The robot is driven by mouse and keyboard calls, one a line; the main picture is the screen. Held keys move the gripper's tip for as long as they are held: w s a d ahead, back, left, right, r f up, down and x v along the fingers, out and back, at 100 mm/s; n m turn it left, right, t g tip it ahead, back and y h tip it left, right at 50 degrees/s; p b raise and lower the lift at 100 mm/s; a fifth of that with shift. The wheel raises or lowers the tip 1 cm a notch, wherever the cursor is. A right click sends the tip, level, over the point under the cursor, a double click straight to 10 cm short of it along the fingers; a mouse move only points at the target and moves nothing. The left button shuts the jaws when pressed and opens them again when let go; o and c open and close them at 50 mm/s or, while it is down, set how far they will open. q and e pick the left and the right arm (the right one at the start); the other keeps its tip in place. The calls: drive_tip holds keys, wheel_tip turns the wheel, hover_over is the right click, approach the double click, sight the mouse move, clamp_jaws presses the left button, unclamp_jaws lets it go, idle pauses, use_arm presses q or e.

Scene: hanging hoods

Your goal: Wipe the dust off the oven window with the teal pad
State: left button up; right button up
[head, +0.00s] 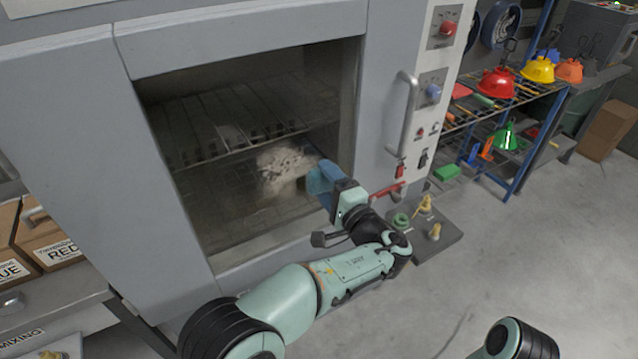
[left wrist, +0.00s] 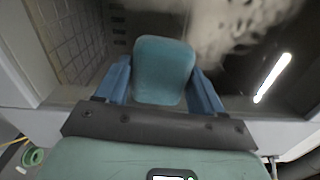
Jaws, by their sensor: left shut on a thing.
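The teal pad (left wrist: 163,70) is gripped between the two blue fingers of my left gripper (left wrist: 164,88). In the head view the left gripper (head: 323,180) is at the lower right part of the oven window (head: 215,165). Whether the pad touches the glass is hard to tell. A pale patch of dust (head: 284,170) shows on the window just left of the gripper. It also shows above the pad in the left wrist view (left wrist: 225,30). My right gripper is out of view.
A door handle (head: 406,115) stands out right of the window, beside a control panel (head: 432,90). A low plate with yellow and green parts (head: 432,235) lies below the gripper's right. A rack with coloured hoods (head: 497,84) stands at the right. Boxes (head: 45,240) sit at the left.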

sight(313, 181)
use_arm(q)
drive_tip(key=shift+r+p, duration=0.65)
drive_tip(key=shift+r, duration=0.6)
drive_tip(key=shift+s+a+f+b, duration=0.2)
drive_tip(key=shift+s+a+b, duration=0.25)
drive_tip(key=shift+a+b, duration=0.5)
drive_tip(key=shift+s+a+r+b, duration=0.1)
drive_tip(key=shift+s+a+b, duration=0.45)
drive_tip(key=shift+b, duration=0.25)
drive_tip(key=shift+s+a+b, duration=0.45)
drive_tip(key=shift+a+b, duration=0.3)
drive_tip(key=shift+b, duration=0.05)
drive_tip(key=shift+s+a+b, duration=0.45)
drive_tip(key=shift+a, duration=0.2)
